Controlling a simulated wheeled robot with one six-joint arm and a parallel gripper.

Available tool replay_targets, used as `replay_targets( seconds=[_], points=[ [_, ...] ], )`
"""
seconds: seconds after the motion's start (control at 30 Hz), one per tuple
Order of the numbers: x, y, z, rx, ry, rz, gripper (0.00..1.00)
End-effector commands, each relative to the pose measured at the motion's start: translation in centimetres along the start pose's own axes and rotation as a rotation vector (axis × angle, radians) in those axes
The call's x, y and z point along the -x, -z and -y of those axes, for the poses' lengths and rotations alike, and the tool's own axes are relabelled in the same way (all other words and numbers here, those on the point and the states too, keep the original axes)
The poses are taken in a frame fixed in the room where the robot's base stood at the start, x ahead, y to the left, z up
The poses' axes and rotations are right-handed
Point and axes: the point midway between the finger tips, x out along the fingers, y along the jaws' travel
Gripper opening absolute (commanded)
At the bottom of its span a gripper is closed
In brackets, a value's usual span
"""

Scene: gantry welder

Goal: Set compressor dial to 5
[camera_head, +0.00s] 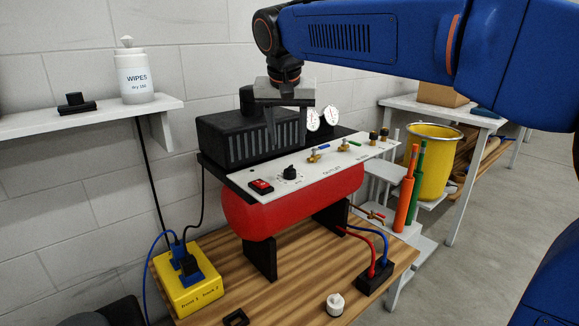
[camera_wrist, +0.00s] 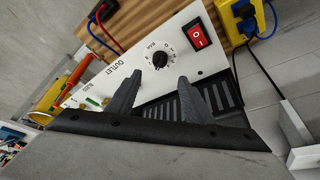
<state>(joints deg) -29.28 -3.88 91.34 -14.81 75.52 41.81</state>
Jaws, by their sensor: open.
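The compressor (camera_head: 290,208) has a red tank and a white panel (camera_head: 335,165) on a wooden bench. Its dial is a small black knob (camera_head: 289,173) on the panel, with a ring of printed marks. In the wrist view the dial (camera_wrist: 159,61) is just beyond the fingertips, near the middle between them. The dial's marks are too small to read its setting. My gripper (camera_head: 287,138) is open and empty above the panel, apart from the dial; it also shows in the wrist view (camera_wrist: 160,77).
A red switch (camera_head: 261,186) is close beside the dial; it shows in the wrist view (camera_wrist: 197,33). A black ribbed block (camera_head: 245,140), gauges (camera_head: 322,118) and brass valves (camera_head: 314,156) stand around the panel. A yellow box (camera_head: 188,285) with cables sits on the bench.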

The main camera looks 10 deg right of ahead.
Motion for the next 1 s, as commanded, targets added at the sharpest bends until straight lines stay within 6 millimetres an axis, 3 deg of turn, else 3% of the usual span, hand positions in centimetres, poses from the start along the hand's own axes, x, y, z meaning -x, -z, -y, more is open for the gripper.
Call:
replay_targets(
  seconds=[0.5,0.7,1.0],
  points=[
    [-9.0,0.0,-0.1,-0.001,-0.001,0.002,0.47],
    [-10.9,0.0,-0.1,0.000,-0.001,0.001,0.47],
    [-11.6,0.0,0.0,0.000,0.001,-0.001,0.47]
  ],
)
